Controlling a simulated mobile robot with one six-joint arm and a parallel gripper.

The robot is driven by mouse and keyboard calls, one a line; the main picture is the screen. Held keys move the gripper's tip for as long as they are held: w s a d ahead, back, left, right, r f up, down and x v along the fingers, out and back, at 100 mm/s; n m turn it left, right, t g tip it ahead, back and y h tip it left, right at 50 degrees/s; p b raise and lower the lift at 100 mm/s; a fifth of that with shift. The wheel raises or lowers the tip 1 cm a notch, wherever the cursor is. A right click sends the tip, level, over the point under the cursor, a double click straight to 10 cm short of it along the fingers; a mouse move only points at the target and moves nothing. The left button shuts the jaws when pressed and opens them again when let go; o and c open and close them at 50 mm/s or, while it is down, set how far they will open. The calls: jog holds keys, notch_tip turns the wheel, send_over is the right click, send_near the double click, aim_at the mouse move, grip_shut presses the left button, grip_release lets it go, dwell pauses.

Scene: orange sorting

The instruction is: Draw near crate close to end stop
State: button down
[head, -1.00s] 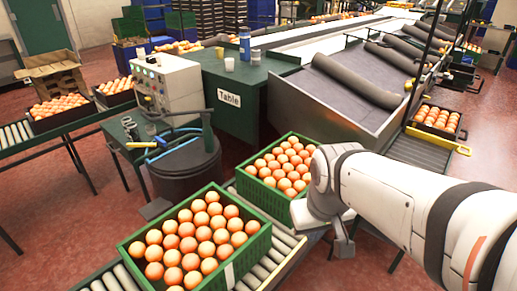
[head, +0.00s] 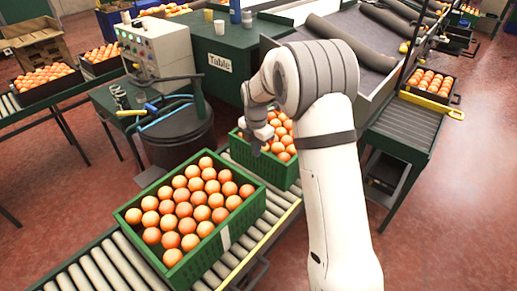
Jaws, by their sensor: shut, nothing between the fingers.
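The nearer green crate (head: 228,237), full of oranges, sits on the roller conveyor (head: 120,250). A second green crate (head: 284,172) with oranges stands farther along the same conveyor, partly hidden behind my arm. My gripper (head: 262,148) is over the left part of the far crate, beside its oranges. The end stop cannot be made out clearly.
A dark bin (head: 178,140) with hoses stands left of the conveyor. Behind it are a control box (head: 158,50) and a green table (head: 215,85) with cups and a bottle. A grey side conveyor (head: 405,122) is at right. Red floor (head: 450,220) is open at lower right.

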jog(key=shift+w+a+f+n, duration=0.15)
jog(key=shift+w+f+n, duration=0.2)
jog(key=shift+f+n, duration=0.1)
jog(key=shift+f, duration=0.1)
notch_tip(320, 180, down, 12)
jog(key=r+b, duration=0.1)
jog(key=b, duration=0.7)
jog(key=s+a, duration=3.2)
jog(key=shift+s+a+b, duration=0.2)
jog(key=shift+s+b, duration=0.1)
jog(key=shift+s, duration=0.1)
jog(key=shift+f, duration=0.1)
jog(key=shift+d, duration=0.1)
